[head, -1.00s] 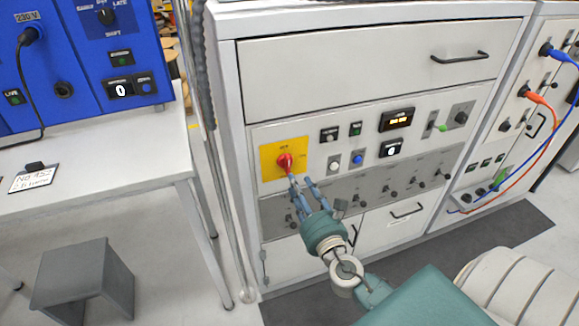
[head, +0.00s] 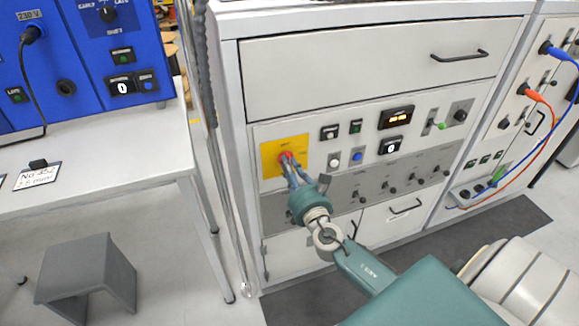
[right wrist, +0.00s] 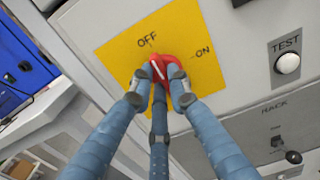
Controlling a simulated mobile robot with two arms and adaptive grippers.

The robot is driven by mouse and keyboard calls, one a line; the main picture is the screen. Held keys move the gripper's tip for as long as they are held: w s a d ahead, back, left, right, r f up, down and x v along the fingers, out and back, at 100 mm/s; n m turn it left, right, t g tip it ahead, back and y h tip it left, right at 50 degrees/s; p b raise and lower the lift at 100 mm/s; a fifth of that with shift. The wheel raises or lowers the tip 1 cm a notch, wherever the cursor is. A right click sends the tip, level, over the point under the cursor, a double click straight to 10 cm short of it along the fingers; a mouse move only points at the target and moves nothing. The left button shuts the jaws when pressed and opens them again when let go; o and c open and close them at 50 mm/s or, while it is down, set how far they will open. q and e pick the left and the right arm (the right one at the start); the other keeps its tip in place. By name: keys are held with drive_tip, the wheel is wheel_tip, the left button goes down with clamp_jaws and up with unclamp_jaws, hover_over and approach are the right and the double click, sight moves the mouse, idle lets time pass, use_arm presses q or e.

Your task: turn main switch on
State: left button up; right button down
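The main switch is a red rotary knob (right wrist: 168,66) on a yellow plate (right wrist: 110,55), low on the left of the grey cabinet front. The plate reads OFF above the knob and ON to its right. The white mark on the knob points up toward OFF. My right gripper (head: 289,162) is at the knob. In the right wrist view its fingers (right wrist: 159,80) close in on the knob from both sides and below, and appear to touch it. The fingertips partly hide the knob. My left gripper is not in view.
A TEST button (right wrist: 288,63) sits right of the plate. Displays, buttons and small levers (head: 387,187) fill the panel to the right. A drawer handle (head: 460,57) sticks out above. A table (head: 120,155) stands left, with a grey stool (head: 85,270) below.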

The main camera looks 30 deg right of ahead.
drive_tip(key=shift+m, duration=0.3)
drive_tip(key=m+b, duration=0.1)
drive_tip(key=m, duration=0.4)
drive_tip(key=m+b, duration=0.2)
drive_tip(key=m, duration=0.4)
drive_tip(key=d+m+b, duration=0.1)
drive_tip(key=m+b, duration=0.1)
drive_tip(key=m, duration=0.4)
drive_tip(key=shift+s+f, duration=0.15)
drive_tip(key=shift+f, duration=0.05)
drive_tip(key=shift+m, duration=0.4)
idle(0.3)
drive_tip(key=c, duration=1.7)
unclamp_jaws()
drive_tip(key=shift+o, duration=0.2)
